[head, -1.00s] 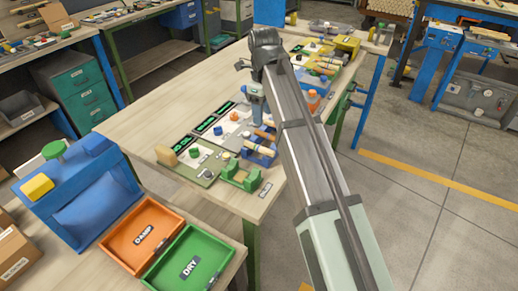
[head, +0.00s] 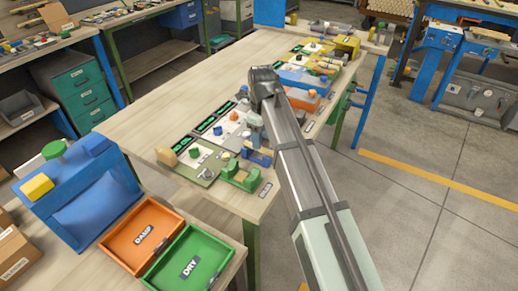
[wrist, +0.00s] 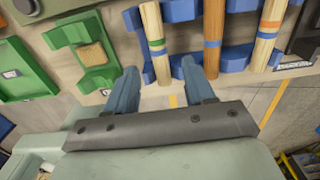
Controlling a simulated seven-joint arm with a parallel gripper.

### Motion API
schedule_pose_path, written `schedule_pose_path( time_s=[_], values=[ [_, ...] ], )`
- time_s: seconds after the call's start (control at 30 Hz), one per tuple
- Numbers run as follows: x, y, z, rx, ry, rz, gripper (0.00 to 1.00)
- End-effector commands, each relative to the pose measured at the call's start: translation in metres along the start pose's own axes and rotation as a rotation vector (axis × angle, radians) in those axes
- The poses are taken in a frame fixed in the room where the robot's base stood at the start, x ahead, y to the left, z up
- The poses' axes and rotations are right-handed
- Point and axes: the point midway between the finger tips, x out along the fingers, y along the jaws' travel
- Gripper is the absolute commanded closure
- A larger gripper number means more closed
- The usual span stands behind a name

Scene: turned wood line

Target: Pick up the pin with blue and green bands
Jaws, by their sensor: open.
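In the wrist view, the pin with green and blue bands (wrist: 152,25) is pale wood and lies across a blue rack. My gripper (wrist: 158,66) is open, with its two fingers apart near the lower end of this pin. The pin's end shows between the fingertips in the picture; I cannot tell the height gap. My gripper also shows in the head view (head: 256,142), over the blue rack (head: 262,159), where my arm hides most of the pins.
To the right in the wrist view lie a pin with a blue band (wrist: 214,22) and a pin with orange and blue bands (wrist: 272,14). A green holder (wrist: 97,75) stands to the left. Orange (head: 112,237) and green (head: 160,276) trays sit on the near bench.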

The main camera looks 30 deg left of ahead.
Motion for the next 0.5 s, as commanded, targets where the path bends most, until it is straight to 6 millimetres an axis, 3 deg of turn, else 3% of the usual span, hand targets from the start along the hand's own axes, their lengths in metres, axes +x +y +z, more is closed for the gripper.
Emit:
schedule_pose_path(
  time_s=[0.27, 0.5],
  values=[
    [0.034, 0.001, 0.002, 0.0, 0.0, 0.0, 0.47],
    [0.038, 0.0, 0.003, 0.0, 0.0, 0.0, 0.47]
  ],
)
